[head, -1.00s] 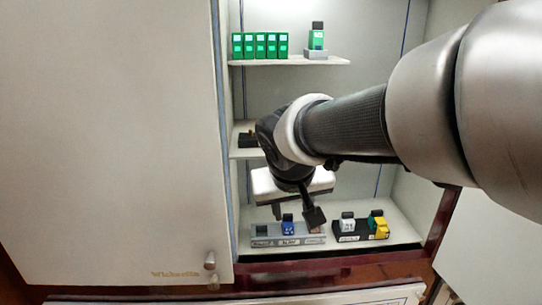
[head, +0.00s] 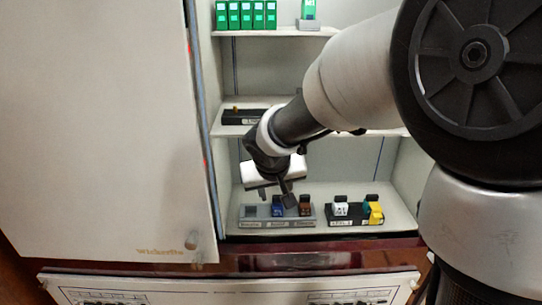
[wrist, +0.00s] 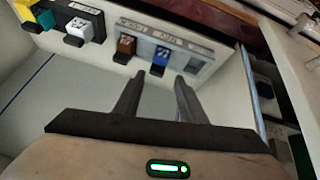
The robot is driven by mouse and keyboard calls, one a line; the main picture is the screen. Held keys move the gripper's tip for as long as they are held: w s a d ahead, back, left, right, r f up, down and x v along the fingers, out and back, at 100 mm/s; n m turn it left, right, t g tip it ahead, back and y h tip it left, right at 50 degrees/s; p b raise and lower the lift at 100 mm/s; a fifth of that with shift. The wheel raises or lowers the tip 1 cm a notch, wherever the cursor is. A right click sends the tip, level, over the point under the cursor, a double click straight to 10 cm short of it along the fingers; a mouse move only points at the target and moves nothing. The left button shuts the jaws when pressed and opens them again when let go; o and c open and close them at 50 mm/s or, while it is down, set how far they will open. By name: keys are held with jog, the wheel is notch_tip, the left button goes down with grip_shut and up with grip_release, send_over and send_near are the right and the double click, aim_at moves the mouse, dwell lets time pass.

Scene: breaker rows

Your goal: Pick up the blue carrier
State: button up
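The blue carrier (head: 277,208) stands in the middle of a grey rack (head: 250,222) on the bottom shelf of the cabinet. A brown carrier (head: 304,207) stands to its right in the same rack. My gripper (head: 276,193) is open and empty, pointing down above the blue carrier. In the wrist view the blue carrier (wrist: 160,59) lies just beyond the gap between the fingertips (wrist: 160,82), apart from both. The brown carrier (wrist: 125,47) is to its left there, and an empty slot (wrist: 196,64) to its right.
A black rack (head: 345,222) with a white carrier (head: 341,208) and a yellow one (head: 376,211) stands to the right. The middle shelf (head: 236,130) is above my gripper. A large pale door panel (head: 110,120) stands open on the left.

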aim_at(278, 199)
jog(key=x, duration=0.7)
jog(key=shift+w+d+f, duration=0.2)
jog(key=shift+w+f, duration=0.05)
jog(key=shift+f, duration=0.1)
jog(key=c, duration=0.9)
